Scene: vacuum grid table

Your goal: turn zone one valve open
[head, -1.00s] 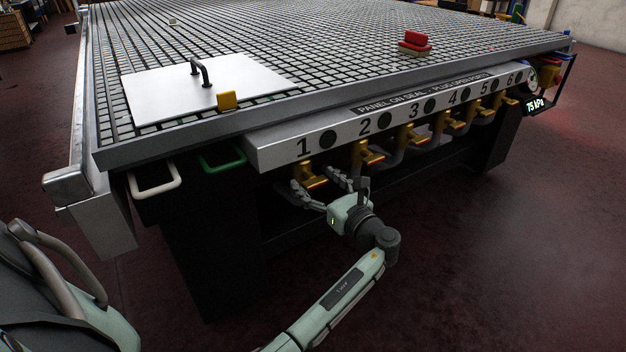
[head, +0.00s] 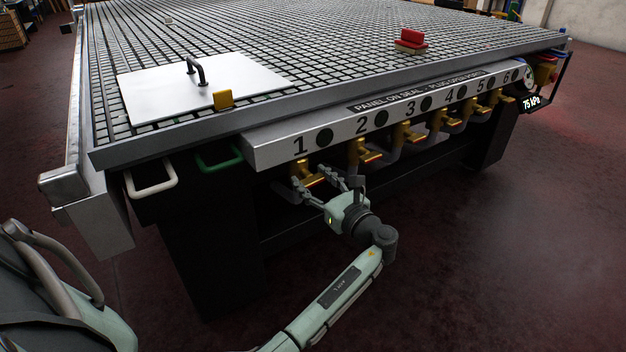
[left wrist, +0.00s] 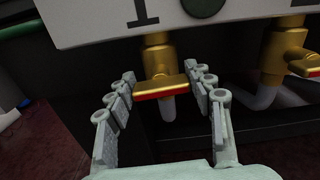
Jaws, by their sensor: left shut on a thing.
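The zone one valve is brass-coloured with a lever handle (head: 311,181) that has a red underside. It hangs below the number 1 on the table's front panel (head: 270,151). In the left wrist view, the handle (left wrist: 160,88) lies crosswise, its ends reaching both fingers. My left gripper (head: 310,177) is shut on this handle, one finger at each end; it also shows in the left wrist view (left wrist: 159,75). The valve body (left wrist: 158,58) rises above the handle toward the panel. My right gripper is not in view.
Similar brass valves, including the zone two valve (head: 366,152), run to the right under the panel. White (head: 152,190) and green (head: 219,165) handles are left of valve one. A white plate (head: 150,103) lies on the grid.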

